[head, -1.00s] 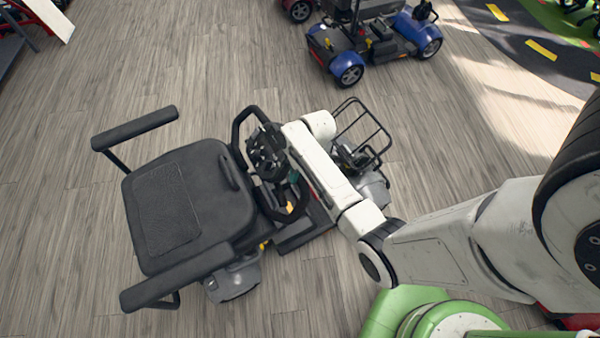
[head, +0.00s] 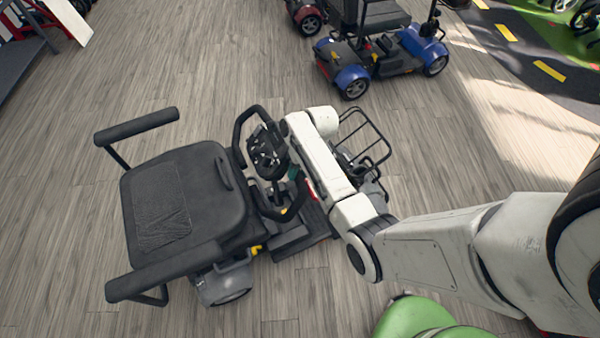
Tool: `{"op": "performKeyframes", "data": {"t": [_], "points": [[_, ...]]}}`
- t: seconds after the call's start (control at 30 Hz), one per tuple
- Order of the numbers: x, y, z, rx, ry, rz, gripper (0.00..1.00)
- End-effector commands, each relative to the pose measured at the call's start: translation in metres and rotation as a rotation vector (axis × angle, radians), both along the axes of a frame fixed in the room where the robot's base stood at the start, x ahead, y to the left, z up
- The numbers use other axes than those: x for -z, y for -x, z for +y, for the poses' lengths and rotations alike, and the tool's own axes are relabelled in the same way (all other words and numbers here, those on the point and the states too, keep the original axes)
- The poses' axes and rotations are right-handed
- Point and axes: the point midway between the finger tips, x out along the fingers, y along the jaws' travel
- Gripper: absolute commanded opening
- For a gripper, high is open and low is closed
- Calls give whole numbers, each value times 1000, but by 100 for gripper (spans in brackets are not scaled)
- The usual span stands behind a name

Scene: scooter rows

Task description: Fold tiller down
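A grey mobility scooter stands below me with its black seat (head: 185,200) at the left and its wire front basket (head: 362,140) at the right. Its tiller, with black loop handlebars (head: 240,128) and a dark console (head: 267,152), rises between the seat and the basket, close to the seat's front edge. My white arm reaches in from the right and passes over the scooter's front, beside the tiller. My gripper is not clearly visible; the arm's end links hide part of the tiller column and the front of the scooter.
A blue scooter (head: 375,55) stands at the top, with part of a red one (head: 307,18) beside it. A dark ramp or platform (head: 22,60) is at the upper left. A dark track with yellow dashes (head: 548,70) lies at the upper right.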

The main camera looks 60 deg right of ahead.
Motion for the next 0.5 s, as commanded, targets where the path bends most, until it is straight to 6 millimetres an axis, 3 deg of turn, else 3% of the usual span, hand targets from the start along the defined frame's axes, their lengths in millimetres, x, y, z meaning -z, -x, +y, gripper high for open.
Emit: {"op": "performKeyframes", "data": {"t": [0.2,0.5], "points": [[0,0,0,0,-1,1,58],[1,1,1,-1,-1,2,58]]}}
